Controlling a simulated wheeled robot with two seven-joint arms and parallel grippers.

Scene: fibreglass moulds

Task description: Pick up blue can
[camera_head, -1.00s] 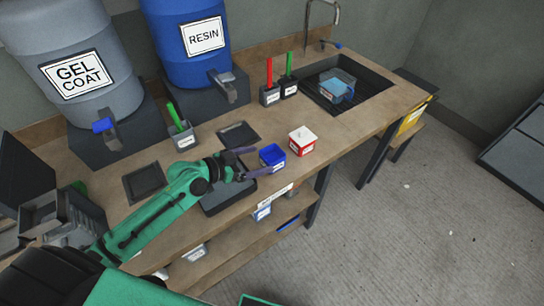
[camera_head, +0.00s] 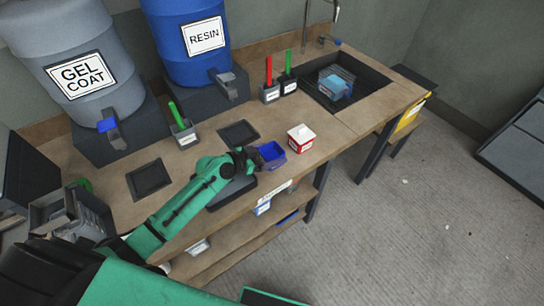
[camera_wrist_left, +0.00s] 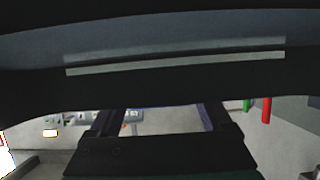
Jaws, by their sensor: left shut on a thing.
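The blue can (camera_head: 272,153) is a small open-topped blue container at the front part of the workbench, tilted a little in the head view. My left gripper (camera_head: 258,157) is shut on it from its left side. The fingers are mostly hidden behind my wrist and the can. In the left wrist view a large dark shape fills the top, and the left gripper's fingers (camera_wrist_left: 158,122) show below it with only a thin bit of blue between them. My right gripper is not in view.
A red-and-white container (camera_head: 301,138) stands close to the right of the can. A dark sink (camera_head: 375,85) holds a clear bin with blue contents. Resin (camera_head: 190,55) and gel coat (camera_head: 75,35) drums stand at the back. Cups with red and green handles (camera_head: 270,93) stand near the sink.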

